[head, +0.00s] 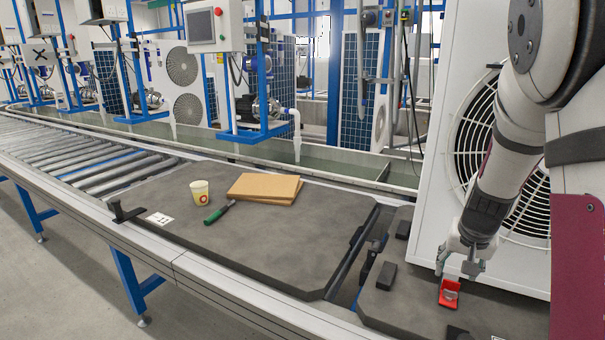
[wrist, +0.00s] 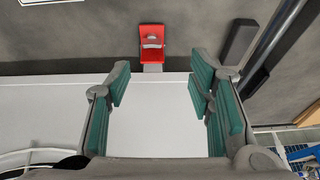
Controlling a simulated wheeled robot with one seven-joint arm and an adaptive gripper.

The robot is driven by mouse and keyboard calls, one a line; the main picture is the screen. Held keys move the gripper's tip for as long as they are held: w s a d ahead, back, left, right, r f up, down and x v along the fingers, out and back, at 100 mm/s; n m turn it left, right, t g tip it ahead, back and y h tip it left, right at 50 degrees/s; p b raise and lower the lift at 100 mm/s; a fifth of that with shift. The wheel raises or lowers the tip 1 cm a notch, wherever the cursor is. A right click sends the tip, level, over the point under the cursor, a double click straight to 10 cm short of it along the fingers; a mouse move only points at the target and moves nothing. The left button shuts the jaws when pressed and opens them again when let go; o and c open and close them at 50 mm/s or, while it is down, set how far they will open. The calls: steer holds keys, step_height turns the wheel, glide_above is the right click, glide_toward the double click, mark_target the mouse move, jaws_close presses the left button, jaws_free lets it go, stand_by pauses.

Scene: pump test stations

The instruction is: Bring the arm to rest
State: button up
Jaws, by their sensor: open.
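My gripper (head: 458,262) is at the right in the head view, in front of the large white fan unit (head: 432,150). In the wrist view my gripper (wrist: 158,92) shows two green-padded fingers spread apart with nothing between them. A small red part with a grey piece on it (head: 449,293) lies on the dark grey board just below the fingers. The red part also shows in the wrist view (wrist: 152,42), beyond the fingertips and apart from them.
A dark board (head: 270,235) on the conveyor carries a cup (head: 200,192), a cardboard piece (head: 264,187) and a green-handled tool (head: 218,212). Black blocks (head: 386,276) sit left of my gripper. Rollers (head: 80,165) lie at the left. The fan unit stands close behind my arm.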

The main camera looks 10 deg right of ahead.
steer(key=s+a+r+n+g+y, duration=0.1)
steer(key=s+a+r+n+y, duration=0.1)
steer(key=s+a+r, duration=0.45)
steer(key=s+a+r+n+y, duration=0.2)
steer(key=s+a+r, duration=0.2)
steer(key=s+a, duration=0.5)
steer(key=s+a+r+n+g+h, duration=0.1)
steer(key=s+a, duration=0.1)
steer(key=s, duration=0.7)
steer(key=s+a+r+n+g+h, duration=0.1)
steer(key=s+a+n, duration=0.1)
steer(key=s, duration=0.7)
step_height(320, 180, up, 21)
steer(key=t+p, duration=0.3)
steer(key=p, duration=1.6)
steer(key=shift+w+a+t, duration=0.2)
steer(key=shift+a+t, duration=0.1)
steer(key=shift+a, duration=0.05)
steer(key=shift+f, duration=0.1)
